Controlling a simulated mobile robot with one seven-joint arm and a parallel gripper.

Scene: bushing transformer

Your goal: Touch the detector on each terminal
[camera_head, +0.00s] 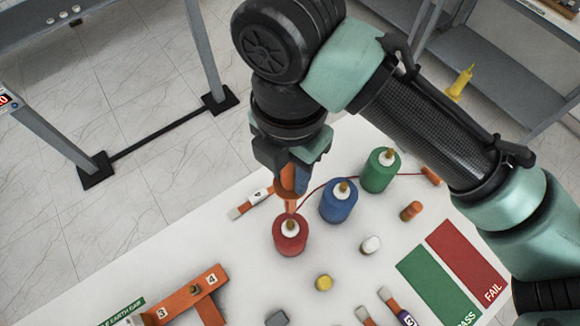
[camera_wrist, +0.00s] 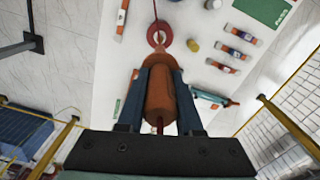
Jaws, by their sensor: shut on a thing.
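My gripper (camera_head: 284,168) is shut on the orange detector (camera_head: 290,188), which points down. In the wrist view the detector (camera_wrist: 158,95) sits between the fingers (camera_wrist: 160,78). Its narrow tip is over the red bushing (camera_head: 289,240), at its top terminal; I cannot tell whether they touch. The red bushing (camera_wrist: 160,38) is straight ahead in the wrist view. The blue bushing (camera_head: 338,205) and green bushing (camera_head: 379,172) stand to its right, upright with brass terminals on top. The red bushing's terminal is partly hidden by the detector tip.
A red wire runs behind the bushings towards an orange piece (camera_head: 430,176). Small orange (camera_head: 411,211), white (camera_head: 371,245) and yellow (camera_head: 324,283) pieces stand on the white table. An orange bar (camera_head: 190,295) lies front left. Green (camera_head: 440,288) and red (camera_head: 468,258) PASS/FAIL patches lie right.

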